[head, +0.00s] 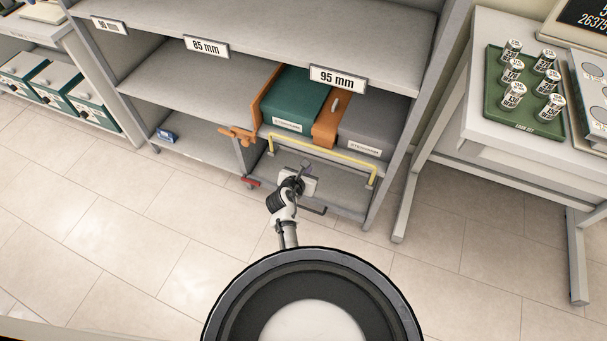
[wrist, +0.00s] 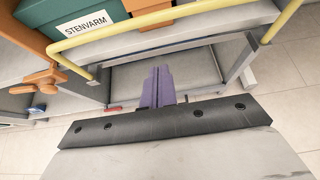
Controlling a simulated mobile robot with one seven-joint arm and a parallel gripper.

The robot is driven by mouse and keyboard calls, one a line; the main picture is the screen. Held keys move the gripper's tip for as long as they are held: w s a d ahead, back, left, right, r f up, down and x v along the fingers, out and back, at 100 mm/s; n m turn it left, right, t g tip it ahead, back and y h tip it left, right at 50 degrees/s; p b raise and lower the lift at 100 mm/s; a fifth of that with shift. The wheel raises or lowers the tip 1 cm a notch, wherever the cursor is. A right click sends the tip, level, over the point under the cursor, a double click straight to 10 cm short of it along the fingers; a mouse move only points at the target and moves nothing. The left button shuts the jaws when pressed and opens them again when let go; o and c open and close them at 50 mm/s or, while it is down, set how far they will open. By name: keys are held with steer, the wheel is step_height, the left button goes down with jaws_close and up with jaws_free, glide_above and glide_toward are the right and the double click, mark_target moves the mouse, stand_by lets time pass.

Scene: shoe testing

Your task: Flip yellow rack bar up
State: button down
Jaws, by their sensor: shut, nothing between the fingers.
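The yellow rack bar (head: 322,150) runs across the front of the shelf bay marked 95 mm, just in front of the boxes. In the wrist view the yellow bar (wrist: 170,24) crosses the top of the picture. My gripper (head: 306,166) is in front of the bay, below the middle of the bar in the head view. In the wrist view its purple fingers (wrist: 158,86) are together and empty, and show below the bar. I see no contact between the fingers and the bar.
A green box (head: 297,100) and a grey box (head: 365,128) stand behind the bar, with orange dividers (head: 330,122) beside them. An orange handle (head: 236,134) is at the bay's left. A table with a green tray (head: 548,121) stands at right. The floor in front is clear.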

steer(key=shift+v, duration=1.5)
steer(key=shift+f, duration=0.1)
